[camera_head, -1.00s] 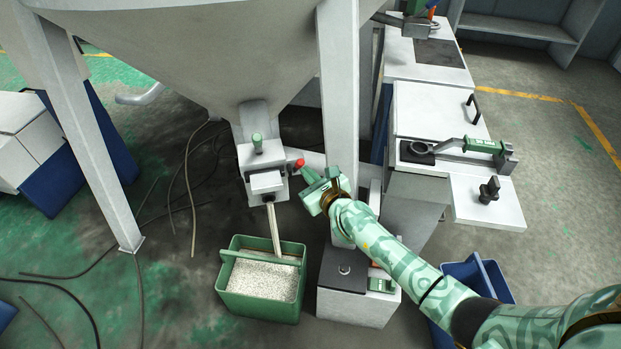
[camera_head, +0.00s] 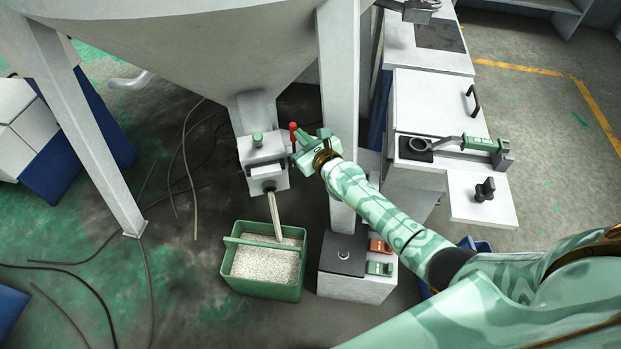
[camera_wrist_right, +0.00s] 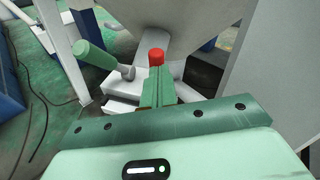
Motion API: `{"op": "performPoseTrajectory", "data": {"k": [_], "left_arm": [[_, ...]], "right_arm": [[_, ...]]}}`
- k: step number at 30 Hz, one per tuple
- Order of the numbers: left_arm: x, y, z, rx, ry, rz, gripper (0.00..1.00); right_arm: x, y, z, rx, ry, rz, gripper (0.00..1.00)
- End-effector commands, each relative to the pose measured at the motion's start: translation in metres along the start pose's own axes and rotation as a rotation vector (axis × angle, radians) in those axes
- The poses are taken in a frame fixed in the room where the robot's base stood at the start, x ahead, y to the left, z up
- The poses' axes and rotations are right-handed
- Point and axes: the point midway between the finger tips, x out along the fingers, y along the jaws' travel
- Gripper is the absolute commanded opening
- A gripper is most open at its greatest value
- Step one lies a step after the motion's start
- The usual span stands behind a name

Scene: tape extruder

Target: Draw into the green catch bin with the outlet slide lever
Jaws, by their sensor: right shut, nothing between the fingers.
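The outlet block (camera_head: 264,160) sits under the big grey hopper. A lever with a red knob (camera_head: 293,128) stands at its right side; the red knob also shows in the right wrist view (camera_wrist_right: 156,57). A pale stream (camera_head: 274,215) runs from the outlet into the green catch bin (camera_head: 262,289), which holds whitish granules. My right gripper (camera_head: 303,152) is shut and empty, right beside the red-knobbed lever. In the right wrist view its green fingers (camera_wrist_right: 157,88) lie in line with the knob; I cannot tell whether they touch it. My left gripper is not in view.
A green-knobbed handle (camera_head: 257,139) tops the outlet block; it stands left in the right wrist view (camera_wrist_right: 95,55). A hopper leg (camera_head: 342,110) rises just right of my right gripper. A low grey box (camera_head: 343,281) stands right of the bin. Loose hoses lie left.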

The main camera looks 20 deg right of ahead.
Motion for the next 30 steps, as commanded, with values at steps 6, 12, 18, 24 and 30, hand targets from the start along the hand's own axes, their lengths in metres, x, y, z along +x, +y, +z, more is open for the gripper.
{"op": "performPoseTrajectory", "data": {"k": [6,12,18,24,30], "left_arm": [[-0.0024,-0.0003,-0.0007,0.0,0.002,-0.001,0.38],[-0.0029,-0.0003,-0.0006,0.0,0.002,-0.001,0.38],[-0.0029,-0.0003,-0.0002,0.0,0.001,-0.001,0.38],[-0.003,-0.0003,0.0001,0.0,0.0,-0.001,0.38],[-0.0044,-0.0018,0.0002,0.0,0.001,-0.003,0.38]], "right_arm": [[0.0034,-0.0018,0.0038,0.001,0.0,0.0,0.0],[0.0052,-0.0032,0.0058,0.001,-0.003,-0.001,0.0],[0.0061,-0.0043,0.0076,0.0,-0.006,-0.003,0.0],[0.0064,-0.0048,0.009,0.001,-0.008,-0.004,0.0],[0.0047,-0.0007,0.0105,0.001,-0.009,-0.004,0.0]]}}
